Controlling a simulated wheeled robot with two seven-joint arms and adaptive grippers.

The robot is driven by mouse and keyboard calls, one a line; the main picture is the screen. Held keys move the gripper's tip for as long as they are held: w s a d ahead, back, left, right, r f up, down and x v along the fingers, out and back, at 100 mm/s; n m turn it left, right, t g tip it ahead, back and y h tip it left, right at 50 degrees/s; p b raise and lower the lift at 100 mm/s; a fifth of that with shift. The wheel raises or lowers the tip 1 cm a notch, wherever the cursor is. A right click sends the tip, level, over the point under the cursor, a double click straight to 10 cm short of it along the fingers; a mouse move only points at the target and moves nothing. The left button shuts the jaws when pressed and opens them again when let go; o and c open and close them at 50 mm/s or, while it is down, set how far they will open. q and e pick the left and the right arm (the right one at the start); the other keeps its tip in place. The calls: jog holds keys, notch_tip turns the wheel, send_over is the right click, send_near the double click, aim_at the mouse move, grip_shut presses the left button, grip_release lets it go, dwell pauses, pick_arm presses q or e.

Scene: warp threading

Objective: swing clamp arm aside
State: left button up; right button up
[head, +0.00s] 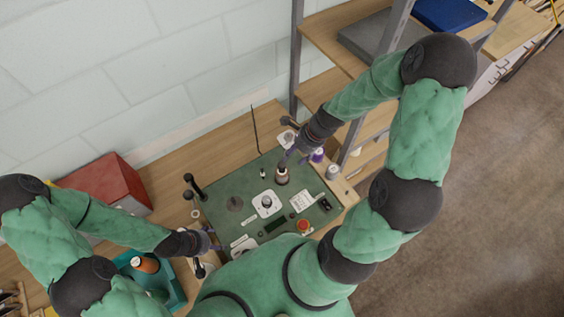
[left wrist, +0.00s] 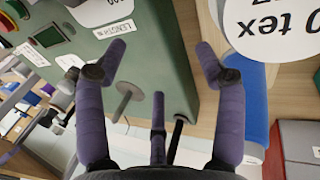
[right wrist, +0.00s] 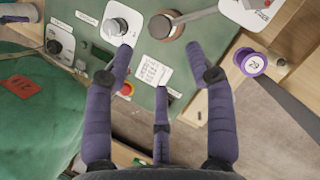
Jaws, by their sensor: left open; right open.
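A grey bar (right wrist: 195,15), which looks like the clamp arm, lies across a brown round post (right wrist: 168,25) at the top of the right wrist view. The post (head: 282,178) also shows on the green board in the head view. My right gripper (head: 290,157) is open and empty, just behind the post in the head view. In the right wrist view its fingertips (right wrist: 160,47) are spread below the post, with no visible contact. My left gripper (head: 208,243) is open and empty at the board's left front edge. In the left wrist view its fingertips (left wrist: 160,45) are apart.
The green board (head: 225,190) carries a white dial (head: 267,203), a grey disc (head: 235,203), labels and a red button (head: 303,226). A purple spool (head: 318,155) stands near its right edge. A red box (head: 105,185) and a teal tray (head: 178,292) are on the left.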

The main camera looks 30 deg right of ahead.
aim_at(283, 165)
jog(key=x, duration=0.4)
jog(key=b+x, duration=0.1)
jog(key=x, duration=0.1)
jog(key=shift+w+a+f, duration=0.2)
jog(key=shift+w+a, duration=0.1)
jog(key=shift+w, duration=0.05)
jog(key=shift+a+f, duration=0.1)
jog(key=shift+f, duration=0.5)
jog(key=shift+w+a+f, duration=0.15)
jog(key=shift+w+f, duration=0.05)
jog(key=shift+f, duration=0.05)
jog(key=shift+s, duration=0.1)
jog(key=shift+c, duration=0.8)
pick_arm(q)
jog(key=shift+w+a+f, duration=0.1)
jog(key=shift+w+f, duration=0.05)
jog(key=shift+f, duration=0.3)
jog(key=shift+w+a+f, duration=0.1)
jog(key=shift+w+f, duration=0.05)
jog(key=shift+f, duration=0.3)
pick_arm(e)
grip_shut()
